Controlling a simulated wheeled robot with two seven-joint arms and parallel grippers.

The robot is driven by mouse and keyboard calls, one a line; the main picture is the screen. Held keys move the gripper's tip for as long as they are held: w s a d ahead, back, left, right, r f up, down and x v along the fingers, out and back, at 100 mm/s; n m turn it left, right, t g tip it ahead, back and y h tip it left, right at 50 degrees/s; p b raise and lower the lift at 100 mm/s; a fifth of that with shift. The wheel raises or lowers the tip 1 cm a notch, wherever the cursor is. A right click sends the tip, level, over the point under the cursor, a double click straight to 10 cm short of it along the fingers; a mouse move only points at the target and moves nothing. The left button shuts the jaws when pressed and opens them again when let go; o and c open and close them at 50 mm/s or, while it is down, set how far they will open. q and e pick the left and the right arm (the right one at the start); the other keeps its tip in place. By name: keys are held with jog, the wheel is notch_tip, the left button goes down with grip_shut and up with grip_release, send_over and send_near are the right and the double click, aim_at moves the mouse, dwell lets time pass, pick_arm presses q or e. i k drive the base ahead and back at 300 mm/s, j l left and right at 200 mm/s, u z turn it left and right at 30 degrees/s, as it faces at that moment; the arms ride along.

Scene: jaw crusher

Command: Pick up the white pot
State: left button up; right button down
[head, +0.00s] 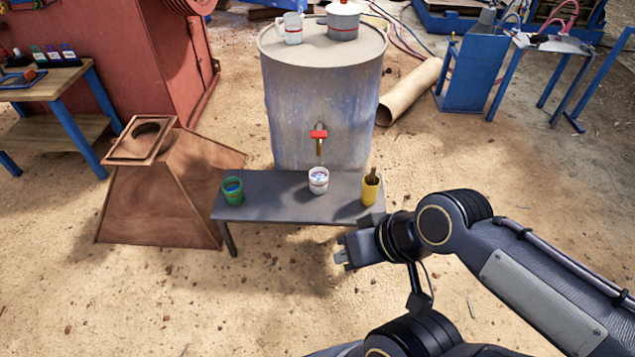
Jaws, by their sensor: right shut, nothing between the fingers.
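A white pot (343,22) with a lid and a red band stands upright on top of a grey metal drum (285,90), at the top edge of the head view. A white mug (291,29) with a red band stands just left of it. My right gripper (341,256) is shut and empty, in front of and below the grey bench, well short of the pot. My left gripper is not in view.
A wooden hopper (160,205) stands left. Sandy ground is open in front.

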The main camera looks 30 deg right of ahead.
aim_at(319, 176)
jog(key=i+l+z, duration=0.1)
jog(key=i+z, duration=0.2)
jog(key=i, duration=0.55)
jog(key=i+j+z, duration=0.15)
jog(key=i+z, duration=0.15)
jog(key=i, duration=0.6)
